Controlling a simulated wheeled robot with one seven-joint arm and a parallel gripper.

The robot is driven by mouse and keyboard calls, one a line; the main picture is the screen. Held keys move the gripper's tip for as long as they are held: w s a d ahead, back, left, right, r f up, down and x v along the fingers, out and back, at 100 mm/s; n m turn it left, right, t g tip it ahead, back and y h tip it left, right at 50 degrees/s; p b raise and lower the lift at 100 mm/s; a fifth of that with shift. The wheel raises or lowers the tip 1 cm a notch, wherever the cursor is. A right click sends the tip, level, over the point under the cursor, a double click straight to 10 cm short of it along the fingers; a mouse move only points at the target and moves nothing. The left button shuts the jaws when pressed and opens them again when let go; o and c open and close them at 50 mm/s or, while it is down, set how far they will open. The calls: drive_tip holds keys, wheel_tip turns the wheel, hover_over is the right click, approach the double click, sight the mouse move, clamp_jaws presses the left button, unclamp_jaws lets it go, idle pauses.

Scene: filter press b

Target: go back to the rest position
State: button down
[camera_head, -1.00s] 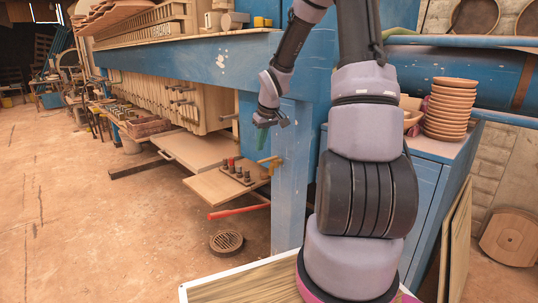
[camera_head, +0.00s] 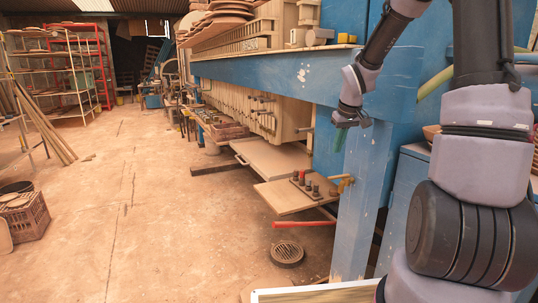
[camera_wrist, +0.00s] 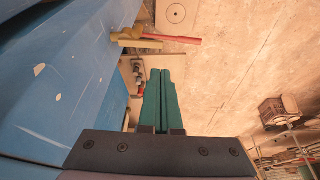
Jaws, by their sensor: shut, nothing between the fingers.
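My gripper (camera_head: 338,140) hangs from my arm at the right of the head view, in front of the blue beam of the press. Its green fingers point down and hold nothing. In the wrist view the two green fingers (camera_wrist: 160,75) lie side by side, closed together. No contact with anything shows.
The blue press frame (camera_head: 360,200) stands close by my arm. A crate (camera_head: 25,215) and shelves (camera_head: 75,65) stand left. The middle floor is clear.

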drive_tip(key=s+a+r+m+t+y, duration=0.1)
drive_tip(key=s+a+r+m+t, duration=0.15)
drive_tip(key=s+r, duration=0.85)
drive_tip(key=s+a+r+m+t, duration=0.15)
drive_tip(key=s+r+m, duration=0.4)
drive_tip(key=s, duration=0.95)
drive_tip(key=w+d+f+n+g, duration=0.15)
drive_tip(key=w+f, duration=0.25)
drive_tip(key=w, duration=0.5)
drive_tip(key=w+d+f+n+g+h, duration=0.1)
drive_tip(key=w+f+n, duration=0.2)
drive_tip(key=w, duration=0.6)
drive_tip(key=w+d+f+n+g, duration=0.1)
drive_tip(key=w+f+n, duration=0.25)
drive_tip(key=w, duration=0.55)
drive_tip(key=s+d+f+x, duration=0.1)
drive_tip(key=s+d+x, duration=0.1)
drive_tip(key=x, duration=1.5)
drive_tip(key=shift+f+g, duration=0.25)
drive_tip(key=shift+g, duration=0.1)
drive_tip(key=shift+w+d+n, duration=0.1)
drive_tip(key=shift+n, duration=0.2)
